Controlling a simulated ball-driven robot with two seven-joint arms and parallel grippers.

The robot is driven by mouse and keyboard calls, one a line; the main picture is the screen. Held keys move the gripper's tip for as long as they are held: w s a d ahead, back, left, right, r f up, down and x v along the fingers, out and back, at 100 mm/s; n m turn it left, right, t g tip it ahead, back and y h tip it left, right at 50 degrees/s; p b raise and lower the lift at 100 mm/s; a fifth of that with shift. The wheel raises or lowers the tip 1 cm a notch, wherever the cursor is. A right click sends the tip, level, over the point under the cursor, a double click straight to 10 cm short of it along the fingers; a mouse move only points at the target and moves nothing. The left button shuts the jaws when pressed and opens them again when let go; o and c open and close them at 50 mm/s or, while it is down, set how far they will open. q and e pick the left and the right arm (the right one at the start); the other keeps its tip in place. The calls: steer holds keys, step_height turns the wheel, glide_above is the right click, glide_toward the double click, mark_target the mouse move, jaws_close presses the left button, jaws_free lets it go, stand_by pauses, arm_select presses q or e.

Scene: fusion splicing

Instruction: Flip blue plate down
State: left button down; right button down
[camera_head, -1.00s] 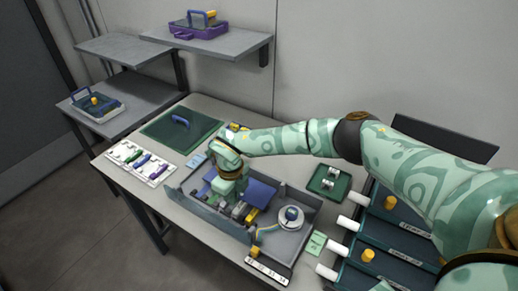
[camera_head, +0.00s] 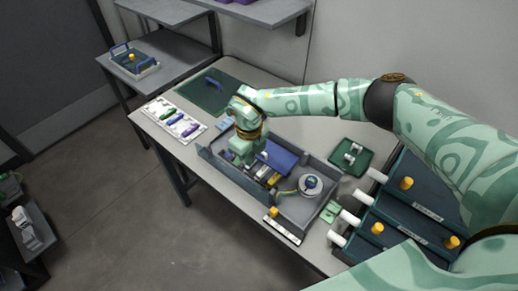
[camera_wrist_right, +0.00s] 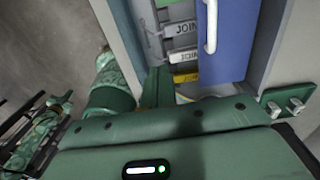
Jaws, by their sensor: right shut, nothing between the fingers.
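The blue plate (camera_head: 281,156) is in the grey tray-like housing (camera_head: 222,163) on the table, tilted up beside my right gripper. In the right wrist view the blue plate (camera_wrist_right: 232,50) is a broad blue panel with a white bar handle (camera_wrist_right: 211,28) along it. My right gripper (camera_head: 243,158) is shut and empty, low over the left part of the housing and left of the plate. I cannot tell whether it touches the plate. Its arm and wrist hide part of the housing's inside. My left gripper is not in the head view.
A round white spool (camera_head: 311,186) sits at the housing's right end. A green tray (camera_head: 351,157) and dark drawers with yellow knobs (camera_head: 406,184) stand to the right. A white rack with coloured clips (camera_head: 174,119) and a green mat (camera_head: 210,91) lie to the left.

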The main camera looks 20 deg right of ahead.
steer(key=s+a, duration=0.1)
steer(key=s+a+r, duration=0.1)
steer(key=a, duration=0.3)
steer(key=shift+s+r, duration=0.4)
steer(key=shift+f, duration=0.1)
